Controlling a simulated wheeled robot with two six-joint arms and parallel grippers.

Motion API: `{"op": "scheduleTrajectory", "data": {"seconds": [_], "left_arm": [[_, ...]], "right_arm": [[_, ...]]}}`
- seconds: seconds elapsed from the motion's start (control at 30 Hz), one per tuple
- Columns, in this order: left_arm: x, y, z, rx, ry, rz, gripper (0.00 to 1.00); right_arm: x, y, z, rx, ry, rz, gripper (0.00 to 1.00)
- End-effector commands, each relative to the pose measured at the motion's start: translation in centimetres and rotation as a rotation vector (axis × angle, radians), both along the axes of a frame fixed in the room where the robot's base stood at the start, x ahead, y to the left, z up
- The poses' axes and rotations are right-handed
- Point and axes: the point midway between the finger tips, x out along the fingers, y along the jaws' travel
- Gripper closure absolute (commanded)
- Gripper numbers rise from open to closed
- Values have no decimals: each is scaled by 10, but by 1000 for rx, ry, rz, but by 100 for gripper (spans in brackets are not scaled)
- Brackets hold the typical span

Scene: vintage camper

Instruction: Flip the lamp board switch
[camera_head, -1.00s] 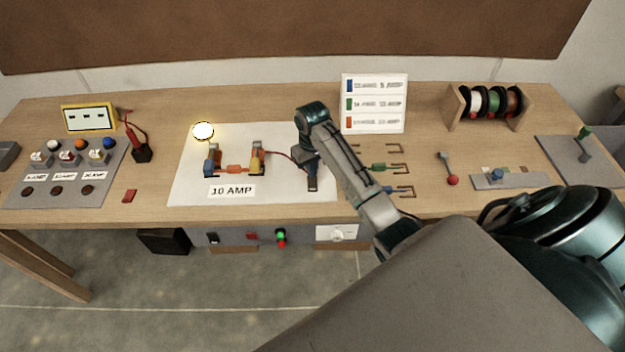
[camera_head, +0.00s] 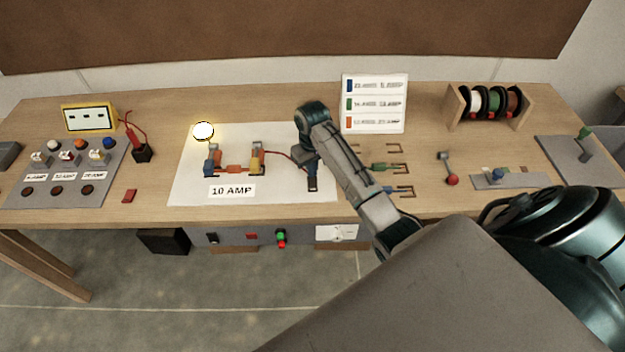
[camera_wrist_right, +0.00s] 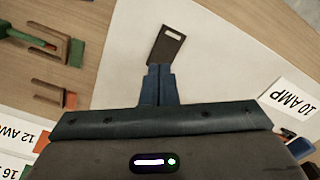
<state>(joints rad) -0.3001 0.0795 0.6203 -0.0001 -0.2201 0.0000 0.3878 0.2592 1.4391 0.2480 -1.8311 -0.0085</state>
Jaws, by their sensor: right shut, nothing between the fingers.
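The lamp board (camera_head: 190,185) is a white sheet on the bench with a round lamp (camera_head: 203,131), glowing pale yellow, and a fuse holder (camera_head: 235,169) with an orange piece across it. A dark slotted plate (camera_wrist_right: 166,45), apparently the switch part, lies on the board's right side; in the head view it is small and partly hidden. My right gripper (camera_wrist_right: 160,70) is shut and empty, its blue fingertips at the plate's near end; I cannot tell whether they touch. In the head view the right gripper (camera_head: 311,172) points down at the board. My left gripper is out of view.
Left are a fuse panel (camera_head: 62,196), a yellow meter (camera_head: 89,117) and a red probe in a black block (camera_head: 142,153). Right are wire hooks (camera_head: 400,191), a red-knobbed lever (camera_head: 452,180) and a spool rack (camera_head: 535,108). A sign (camera_head: 374,104) stands behind my arm.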

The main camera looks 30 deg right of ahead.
Motion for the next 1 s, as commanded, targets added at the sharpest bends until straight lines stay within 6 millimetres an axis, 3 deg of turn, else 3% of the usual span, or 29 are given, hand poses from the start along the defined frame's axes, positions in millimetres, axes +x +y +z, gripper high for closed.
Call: {"op": "scheduleTrajectory", "data": {"seconds": [1.0], "left_arm": [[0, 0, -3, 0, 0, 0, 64]], "right_arm": [[0, 0, -12, 0, 0, 0, 100]]}}
